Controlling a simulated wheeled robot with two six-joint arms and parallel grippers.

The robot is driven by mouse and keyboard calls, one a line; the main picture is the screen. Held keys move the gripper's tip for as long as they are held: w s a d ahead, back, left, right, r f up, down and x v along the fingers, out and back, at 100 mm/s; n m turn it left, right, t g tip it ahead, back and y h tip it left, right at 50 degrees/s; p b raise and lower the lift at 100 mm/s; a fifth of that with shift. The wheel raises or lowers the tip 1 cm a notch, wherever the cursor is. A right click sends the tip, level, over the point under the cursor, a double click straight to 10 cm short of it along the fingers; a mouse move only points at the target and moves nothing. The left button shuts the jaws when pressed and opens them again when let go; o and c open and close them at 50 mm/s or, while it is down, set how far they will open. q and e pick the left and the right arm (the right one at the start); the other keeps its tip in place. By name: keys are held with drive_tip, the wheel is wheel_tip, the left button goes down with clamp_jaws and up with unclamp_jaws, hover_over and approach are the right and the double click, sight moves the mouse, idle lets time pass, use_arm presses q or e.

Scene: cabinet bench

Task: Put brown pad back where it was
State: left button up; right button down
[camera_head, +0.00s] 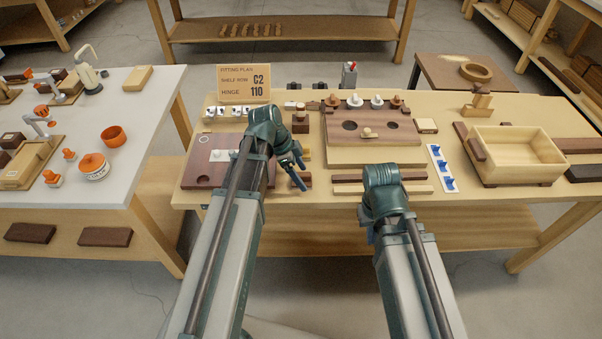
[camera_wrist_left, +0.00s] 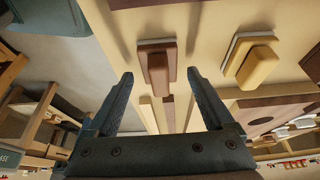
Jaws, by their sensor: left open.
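The brown pad (camera_wrist_left: 158,68) is a small dark block with a narrower raised grip, on a pale base on the bench in the left wrist view. In the head view it shows partly just right of my left gripper (camera_head: 298,174). My left gripper is open; in its wrist view its fingers (camera_wrist_left: 162,88) lie either side of the pad's line, with visible gaps, and hold nothing. A similar tan pad (camera_wrist_left: 256,65) sits beside it, also seen in the head view (camera_head: 305,154). My right gripper (camera_head: 371,236) is mostly hidden by its own arm.
A dark board (camera_head: 200,170) lies left of my left gripper. A brown board with holes (camera_head: 390,133) stands behind. Long brown and tan strips (camera_head: 350,189) lie right of the brown pad. A wooden tray (camera_head: 525,172) is at the right. The bench's front edge is close.

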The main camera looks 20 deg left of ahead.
use_arm(q)
drive_tip(key=p+v, duration=1.1)
drive_tip(key=v, duration=0.1)
drive_tip(key=s+d+f+n+g+y, duration=0.1)
drive_tip(key=s+d+n+y, duration=0.4)
drive_tip(key=s+d+n, duration=0.6)
drive_tip(key=s+d, duration=0.2)
drive_tip(key=d, duration=0.2)
drive_tip(key=shift+f+y+b, duration=0.3)
drive_tip(key=shift+f+y, duration=0.1)
drive_tip(key=shift+d, duration=0.15)
